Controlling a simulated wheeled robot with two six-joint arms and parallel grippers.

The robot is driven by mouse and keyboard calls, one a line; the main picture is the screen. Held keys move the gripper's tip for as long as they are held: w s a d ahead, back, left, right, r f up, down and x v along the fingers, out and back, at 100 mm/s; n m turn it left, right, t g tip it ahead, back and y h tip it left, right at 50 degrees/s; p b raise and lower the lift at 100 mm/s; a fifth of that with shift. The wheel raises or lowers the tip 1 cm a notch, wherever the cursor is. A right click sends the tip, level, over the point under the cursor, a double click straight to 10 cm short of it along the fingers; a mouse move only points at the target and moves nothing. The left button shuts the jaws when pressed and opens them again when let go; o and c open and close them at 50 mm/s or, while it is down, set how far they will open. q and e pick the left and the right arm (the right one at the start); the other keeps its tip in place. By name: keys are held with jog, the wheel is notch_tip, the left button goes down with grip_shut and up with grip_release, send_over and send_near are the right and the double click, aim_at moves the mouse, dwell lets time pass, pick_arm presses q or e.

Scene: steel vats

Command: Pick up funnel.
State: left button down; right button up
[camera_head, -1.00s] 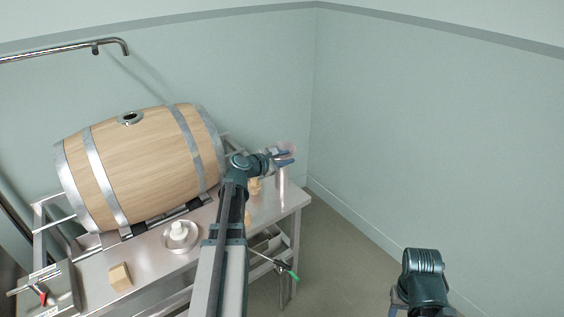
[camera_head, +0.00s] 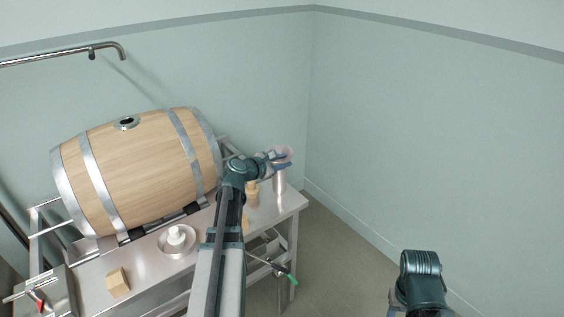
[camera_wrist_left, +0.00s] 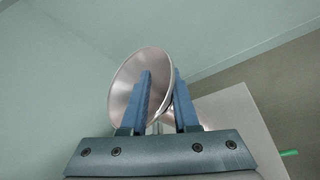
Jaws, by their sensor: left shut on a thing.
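The funnel (camera_head: 284,151) is a shiny, pinkish-grey metal cone, high over the right end of the steel table. My left gripper (camera_head: 279,160) is shut on it, with blue fingers on either side of its wall. In the left wrist view the wide mouth of the funnel (camera_wrist_left: 122,93) opens toward the upper left, behind the fingers of the left gripper (camera_wrist_left: 161,92). The spout is mostly hidden. A steel cylinder (camera_head: 279,183) stands upright on the table just below the funnel; I cannot tell whether they touch. My right arm's end shows at the lower right; its fingertips are hidden.
A wooden barrel (camera_head: 140,172) on a steel rack fills the table's back left. A round dish (camera_head: 163,250) holding a white piece, a wooden block (camera_head: 118,282) and a wooden item (camera_head: 252,194) stand on the steel table (camera_head: 207,221). Walls close in behind and right.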

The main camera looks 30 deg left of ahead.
notch_tip(320, 180, up, 10)
jog(key=p, duration=0.9)
jog(key=shift+f, duration=0.2)
